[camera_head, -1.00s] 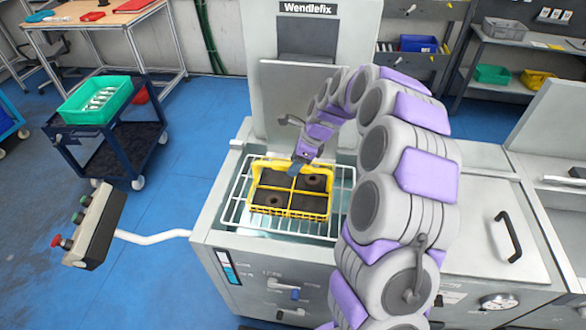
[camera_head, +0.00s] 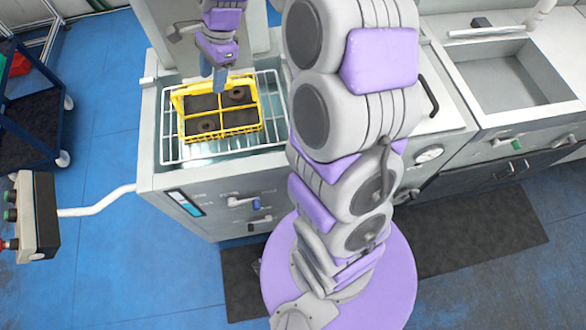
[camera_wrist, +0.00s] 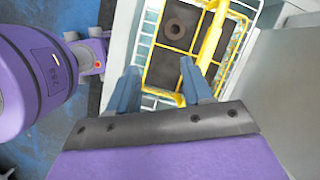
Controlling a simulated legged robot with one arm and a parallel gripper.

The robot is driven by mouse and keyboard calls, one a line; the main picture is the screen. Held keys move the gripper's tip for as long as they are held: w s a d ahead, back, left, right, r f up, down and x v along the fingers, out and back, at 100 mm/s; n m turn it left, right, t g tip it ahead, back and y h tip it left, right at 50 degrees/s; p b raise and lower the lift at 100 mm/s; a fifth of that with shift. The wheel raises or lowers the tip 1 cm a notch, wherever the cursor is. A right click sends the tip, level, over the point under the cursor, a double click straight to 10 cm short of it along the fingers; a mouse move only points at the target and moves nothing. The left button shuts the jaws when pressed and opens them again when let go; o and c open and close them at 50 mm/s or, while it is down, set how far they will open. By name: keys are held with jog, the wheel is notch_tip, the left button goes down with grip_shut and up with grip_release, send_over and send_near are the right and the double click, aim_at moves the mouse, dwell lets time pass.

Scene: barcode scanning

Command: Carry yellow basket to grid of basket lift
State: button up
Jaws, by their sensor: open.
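The yellow basket (camera_head: 240,126) sits on the white wire grid (camera_head: 172,143) of the basket lift, inside the grey machine's open well. It holds dark parts with round holes in its compartments. My gripper (camera_head: 219,88) is above the basket's back side, over its raised handle, pointing down. In the wrist view my gripper (camera_wrist: 155,78) has its two blue fingers apart with nothing between them. The yellow basket (camera_wrist: 176,68) and its handle show beyond the fingertips, and the grid (camera_wrist: 143,40) shows to its left. Part of the basket is hidden by my fingers.
A control box (camera_head: 38,215) with buttons stands on a white arm at left. A dark cart (camera_head: 35,110) is at far left. A grey sink (camera_head: 510,80) is at right. A dark mat (camera_head: 480,250) lies on the blue floor, which has free room in front.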

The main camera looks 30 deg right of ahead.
jog(key=s+r+n+g+h, duration=0.1)
jog(key=s+n+g+h, duration=0.1)
jog(key=s+n, duration=1.5)
jog(key=s+h, duration=0.1)
jog(key=s, duration=1.4)
jog(key=shift+d+r+g+h, duration=0.15)
jog(key=shift+d+g+h, duration=0.15)
jog(key=shift+h, duration=0.1)
jog(key=shift+s+r, duration=0.25)
jog(key=shift+s, duration=0.75)
